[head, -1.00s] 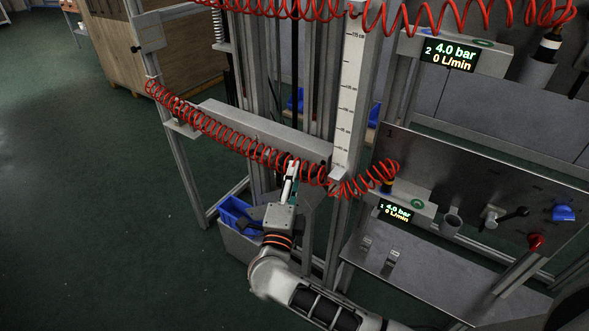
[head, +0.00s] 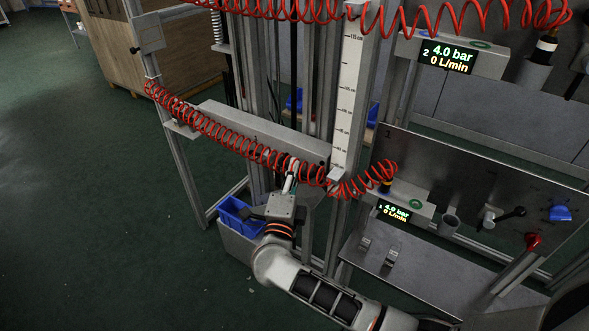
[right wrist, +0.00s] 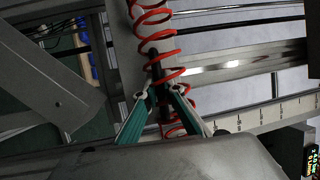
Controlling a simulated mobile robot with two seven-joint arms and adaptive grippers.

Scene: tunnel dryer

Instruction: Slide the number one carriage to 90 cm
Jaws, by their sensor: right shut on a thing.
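The lower carriage, a grey horizontal beam (head: 262,128), spans the frame with a red coiled hose along its front. The hose runs toward the display marked 1, so I take this as the number one carriage. The upright white scale (head: 347,95) stands at the beam's right end; its small figures there are too blurred to read. My right gripper (head: 290,177) is at the beam's front, near its right end. In the right wrist view its teal fingers (right wrist: 162,112) are closed around a dark handle (right wrist: 156,70), partly hidden by hose. My left gripper is not in view.
Another red hose (head: 280,8) crosses above. A metal panel (head: 470,190) with valves and a display (head: 395,211) stands at right. A blue bin (head: 240,215) sits low beside my gripper. Open green floor (head: 90,210) lies at left.

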